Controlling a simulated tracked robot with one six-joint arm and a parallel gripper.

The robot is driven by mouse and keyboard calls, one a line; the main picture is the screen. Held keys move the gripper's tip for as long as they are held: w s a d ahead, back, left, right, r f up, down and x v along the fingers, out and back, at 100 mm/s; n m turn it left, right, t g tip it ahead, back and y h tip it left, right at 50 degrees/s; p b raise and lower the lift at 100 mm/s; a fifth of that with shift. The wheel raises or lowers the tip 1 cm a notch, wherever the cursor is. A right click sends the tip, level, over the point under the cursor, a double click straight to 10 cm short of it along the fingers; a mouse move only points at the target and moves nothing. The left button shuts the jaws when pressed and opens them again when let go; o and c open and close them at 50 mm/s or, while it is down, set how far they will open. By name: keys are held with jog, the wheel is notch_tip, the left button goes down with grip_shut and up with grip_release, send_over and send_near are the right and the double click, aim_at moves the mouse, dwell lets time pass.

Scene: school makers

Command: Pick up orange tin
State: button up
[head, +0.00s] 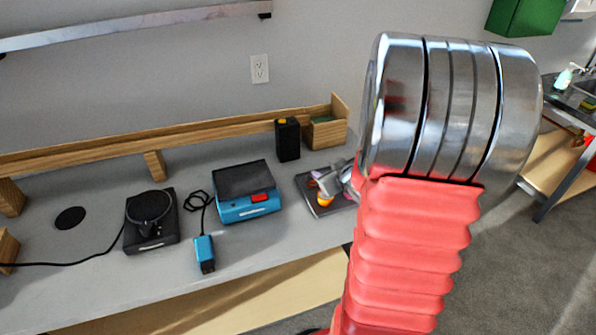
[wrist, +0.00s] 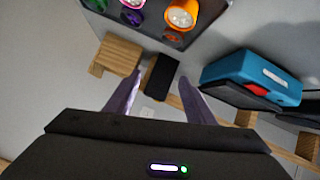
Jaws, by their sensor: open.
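The orange tin (head: 325,197) sits on a small dark tray (head: 311,203) near the right end of the bench, partly hidden by my arm in the head view. In the wrist view the orange tin (wrist: 180,13) is at the top edge, cut off by the frame, with a pale round face showing. My gripper (wrist: 158,90) is open and empty, its two fingers spread apart below the tray in that picture. In the head view it is mostly hidden behind my arm. The tin is not between the fingers.
Purple (wrist: 131,15) and green (wrist: 97,5) items share the tray. A blue scale (head: 247,207), a black box (head: 287,139), a wooden block (wrist: 118,55) and a black device (head: 151,230) stand nearby. A wooden rail runs along the bench back.

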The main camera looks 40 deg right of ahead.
jog(key=t+y, duration=0.2)
send_near(313, 182)
jog(key=s, duration=0.1)
jog(key=s+d+r, duration=0.1)
jog(key=s, duration=0.1)
jog(key=shift+s+d+r, duration=0.25)
jog(key=shift+r, duration=0.1)
jog(key=shift+s+a+f+t+y, duration=0.1)
jog(key=shift+s+f+t+y, duration=0.25)
jog(key=shift+s+t+y, duration=0.1)
jog(key=shift+x, duration=4.35)
jog(key=shift+w, duration=0.15)
jog(key=x, duration=0.5)
jog(key=shift+f, duration=0.1)
jog(key=shift+c, duration=0.7)
